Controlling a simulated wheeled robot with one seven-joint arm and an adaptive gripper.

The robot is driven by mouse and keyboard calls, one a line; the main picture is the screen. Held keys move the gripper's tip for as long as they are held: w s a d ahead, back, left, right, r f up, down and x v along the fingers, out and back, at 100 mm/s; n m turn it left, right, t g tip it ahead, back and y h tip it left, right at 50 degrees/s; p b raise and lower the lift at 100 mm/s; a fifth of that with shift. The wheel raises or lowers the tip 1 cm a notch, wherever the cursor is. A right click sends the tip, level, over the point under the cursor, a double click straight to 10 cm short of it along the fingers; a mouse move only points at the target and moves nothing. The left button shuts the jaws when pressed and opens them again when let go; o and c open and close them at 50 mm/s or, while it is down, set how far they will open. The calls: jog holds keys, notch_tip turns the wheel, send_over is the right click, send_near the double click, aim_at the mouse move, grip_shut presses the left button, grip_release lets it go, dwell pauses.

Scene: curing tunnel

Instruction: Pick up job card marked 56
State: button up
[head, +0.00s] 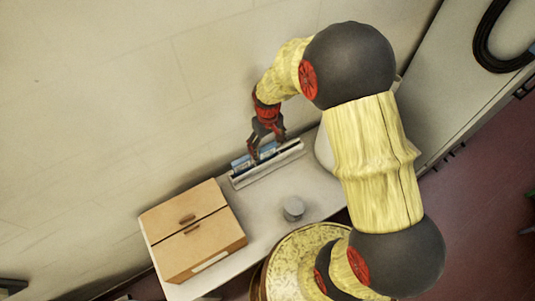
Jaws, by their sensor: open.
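Blue and white cards (241,162) stand in a pale narrow holder (267,168) on the light table against the wall. The number 56 cannot be read on any card at this size. My gripper (257,151) points down over the middle of the holder, at the cards. Its fingers are open, and I cannot tell whether they touch a card. The gripper and its fingers hide part of the cards behind them.
A closed cardboard box (193,232) stands on the table left of the holder. A small grey cylinder (293,208) stands in front of the holder. A black coiled cable (490,40) lies on the pale surface at the upper right. The wall is close behind the holder.

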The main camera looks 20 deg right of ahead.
jog(key=shift+w+f, duration=0.1)
jog(key=shift+f, duration=0.75)
jog(key=shift+c, duration=0.6)
jog(key=c, duration=1)
jog(key=shift+c, duration=0.2)
jog(key=shift+r, duration=0.1)
